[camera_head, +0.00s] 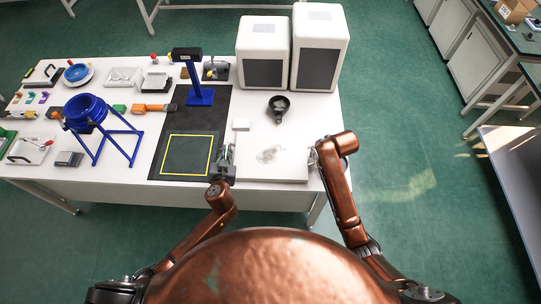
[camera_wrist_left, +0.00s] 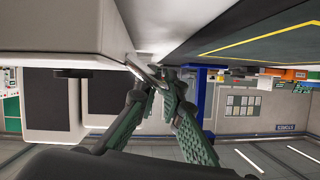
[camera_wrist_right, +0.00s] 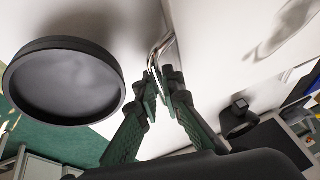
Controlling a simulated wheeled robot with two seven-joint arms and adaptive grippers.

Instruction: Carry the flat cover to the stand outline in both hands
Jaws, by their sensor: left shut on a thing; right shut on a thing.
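The flat cover (camera_head: 285,170) is a broad white panel with a grey smudge, at the front right of the table. My left gripper (camera_head: 226,158) is shut on the metal handle at its left side, and the handle shows in the left wrist view (camera_wrist_left: 137,67). My right gripper (camera_head: 314,157) is at its right side, shut on a bent metal handle (camera_wrist_right: 160,47). The cover looks level; I cannot tell if it touches the table. The stand outline (camera_head: 209,156) is a yellow square on the dark mat (camera_head: 208,120), left of the cover.
A blue post stand (camera_head: 199,94) rises behind the outline. A blue funnel frame (camera_head: 101,145) stands to its left. Two white boxes (camera_head: 263,38) stand at the back.

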